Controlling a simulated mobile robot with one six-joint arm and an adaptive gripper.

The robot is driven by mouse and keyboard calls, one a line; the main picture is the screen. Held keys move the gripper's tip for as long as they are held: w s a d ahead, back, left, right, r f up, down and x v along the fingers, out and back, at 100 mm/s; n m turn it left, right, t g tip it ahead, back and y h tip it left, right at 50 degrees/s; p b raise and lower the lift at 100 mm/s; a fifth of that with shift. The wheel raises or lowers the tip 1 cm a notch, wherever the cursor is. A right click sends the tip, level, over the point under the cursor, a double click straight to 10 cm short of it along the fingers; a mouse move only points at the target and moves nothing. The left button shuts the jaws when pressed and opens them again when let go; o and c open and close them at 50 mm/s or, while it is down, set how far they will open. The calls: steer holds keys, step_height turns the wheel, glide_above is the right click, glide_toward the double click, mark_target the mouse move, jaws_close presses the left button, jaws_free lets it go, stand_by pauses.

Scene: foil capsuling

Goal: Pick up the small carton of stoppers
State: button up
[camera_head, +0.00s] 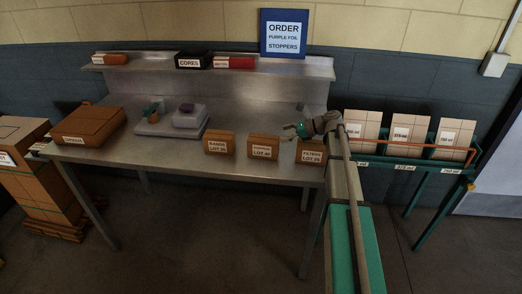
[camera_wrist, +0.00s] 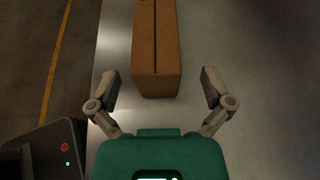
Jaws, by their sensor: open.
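Three small brown cartons stand in a row near the front of the steel table: the left one (camera_head: 219,143) reads BANDS, the middle one (camera_head: 264,147) has a label too small to read surely, and the right one (camera_head: 309,151) is partly behind my arm. My gripper (camera_head: 290,130) is open and empty, reaching left above the table between the middle and right cartons. In the wrist view, a brown carton (camera_wrist: 156,45), apparently the middle one, lies ahead. Its near end shows between the open fingers (camera_wrist: 160,84), with gaps on both sides; height above it is unclear.
The steel table's (camera_head: 160,158) front edge runs close by the cartons. A large carton (camera_head: 94,125) and a grey fixture (camera_head: 190,117) stand further left. A blue order sign (camera_head: 284,34) reads PURPLE FOIL STOPPERS. A green rack (camera_head: 415,165) with cartons stands right.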

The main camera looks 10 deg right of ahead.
mark_target(267, 138)
steer(key=shift+b+x, duration=0.35)
steer(key=shift+x, duration=1.05)
steer(key=shift+b+x, duration=1)
steer(key=shift+x, duration=1.6)
steer(key=shift+s, duration=0.1)
steer(key=c, duration=1.1)
